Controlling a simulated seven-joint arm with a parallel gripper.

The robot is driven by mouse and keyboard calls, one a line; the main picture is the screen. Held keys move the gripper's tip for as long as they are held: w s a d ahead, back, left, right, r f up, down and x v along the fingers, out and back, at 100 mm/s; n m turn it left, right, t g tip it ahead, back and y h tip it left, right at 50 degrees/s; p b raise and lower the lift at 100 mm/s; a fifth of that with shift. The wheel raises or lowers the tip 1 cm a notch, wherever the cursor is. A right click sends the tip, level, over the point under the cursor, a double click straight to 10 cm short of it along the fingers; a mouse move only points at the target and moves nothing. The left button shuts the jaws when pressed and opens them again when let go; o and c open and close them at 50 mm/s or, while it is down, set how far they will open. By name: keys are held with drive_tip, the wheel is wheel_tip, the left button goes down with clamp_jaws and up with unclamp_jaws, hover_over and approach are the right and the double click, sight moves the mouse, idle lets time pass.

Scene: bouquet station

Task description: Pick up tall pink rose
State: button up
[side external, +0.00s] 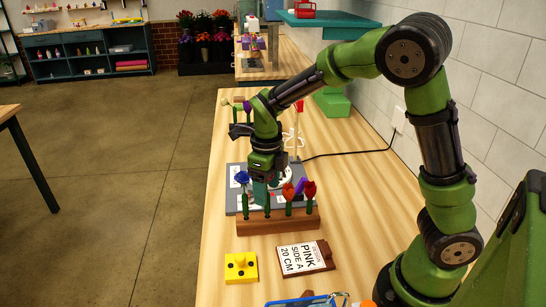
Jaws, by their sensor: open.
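A wooden rack (285,224) holds a row of upright flowers on green stems. A blue rose (242,178) stands at the left end, and an orange-red rose (288,191) and a red rose (310,189) stand at the right. I cannot make out a pink bloom in the rack. My gripper (264,182) points down at the rack between the blue and orange-red roses. It is open, but its fingers are small and dark here. It hides the bloom, if any, above the stem below it, and I cannot tell whether it touches a flower.
A grey board (234,200) lies behind the rack. A black cable (352,154) crosses the wooden table toward the wall.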

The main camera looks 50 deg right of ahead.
drive_tip(key=c, duration=0.8)
